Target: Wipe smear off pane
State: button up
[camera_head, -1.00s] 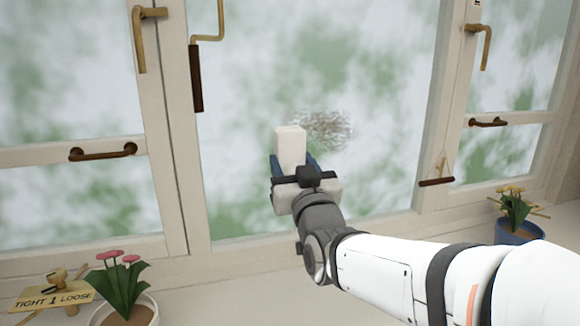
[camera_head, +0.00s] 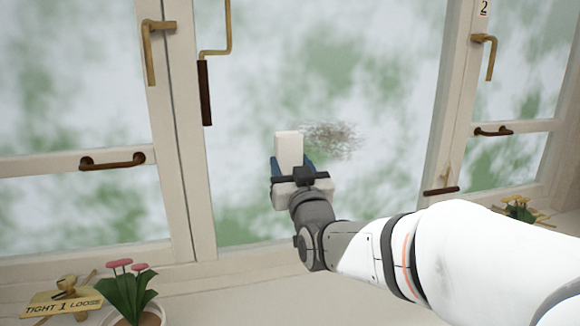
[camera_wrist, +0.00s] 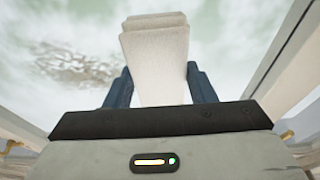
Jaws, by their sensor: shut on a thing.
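A grey-brown speckled smear (camera_head: 334,138) marks the middle pane (camera_head: 380,70). It also shows in the wrist view (camera_wrist: 75,65), left of my gripper. My gripper (camera_head: 289,168) is shut on a white block-shaped wiper (camera_head: 289,146), which stands up between the blue fingers. In the wrist view the wiper (camera_wrist: 155,50) points away toward the glass. In the head view the wiper is just left of the smear and overlaps its left edge. I cannot tell whether it touches the glass.
Brass handles (camera_head: 151,50) and dark pull bars (camera_head: 112,161) stick out from the window frames.

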jog(key=shift+w+a+b, duration=0.3)
jog(key=shift+w+b, duration=0.05)
jog(key=shift+w, duration=0.6)
dwell(0.3)
jog(key=shift+w+d+f+b, duration=0.1)
jog(key=shift+w+d+b, duration=0.1)
jog(key=shift+d+b, duration=0.7)
jog(key=shift+w+d, duration=0.2)
jog(key=shift+d, duration=0.65)
